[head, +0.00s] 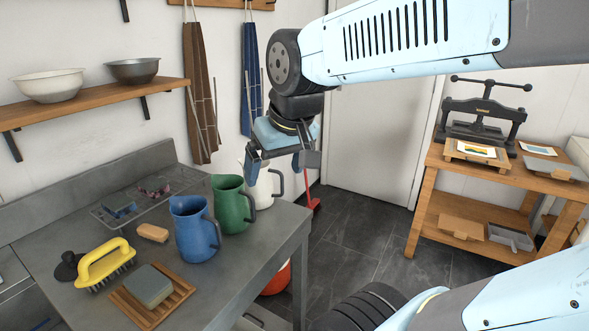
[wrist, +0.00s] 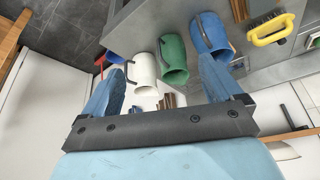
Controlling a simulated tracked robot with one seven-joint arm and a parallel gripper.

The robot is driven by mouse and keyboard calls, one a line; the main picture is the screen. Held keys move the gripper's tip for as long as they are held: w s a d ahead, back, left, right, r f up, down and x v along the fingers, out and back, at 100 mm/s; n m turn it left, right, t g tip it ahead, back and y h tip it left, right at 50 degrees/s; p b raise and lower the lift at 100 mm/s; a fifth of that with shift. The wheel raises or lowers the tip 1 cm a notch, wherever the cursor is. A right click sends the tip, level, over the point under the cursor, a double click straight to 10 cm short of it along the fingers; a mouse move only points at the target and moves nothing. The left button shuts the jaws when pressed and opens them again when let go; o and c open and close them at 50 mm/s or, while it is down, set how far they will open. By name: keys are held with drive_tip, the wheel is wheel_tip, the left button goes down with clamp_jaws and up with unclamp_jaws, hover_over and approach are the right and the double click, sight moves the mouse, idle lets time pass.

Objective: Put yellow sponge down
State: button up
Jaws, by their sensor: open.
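A small tan-yellow block (head: 152,232), which looks like the sponge, lies on the grey worktop (head: 120,212) between the wire rack and the blue jug. My gripper (head: 280,165) is open, its jaws pointing down in front of the white jug in the head view. Nothing shows between its fingers, and the wrist view (wrist: 160,88) also shows them apart. The tan-yellow block is some way left of my gripper in the head view. I cannot make it out in the wrist view.
Blue (head: 193,232), green (head: 231,206) and white (head: 263,188) jugs stand along the worktop's right side. A yellow-handled brush (head: 104,262) and a grey-green block (head: 149,286) on a slatted wooden board (head: 183,290) are at the front. A wire rack (head: 103,214) lies behind.

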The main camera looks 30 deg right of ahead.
drive_tip(key=s+d, duration=0.2)
drive_tip(key=s, duration=0.1)
drive_tip(key=shift+d+m+t+h, duration=0.1)
drive_tip(key=shift+m+t+h, duration=0.2)
drive_tip(key=shift+m+t, duration=0.1)
drive_tip(key=shift+w, duration=0.15)
idle(0.9)
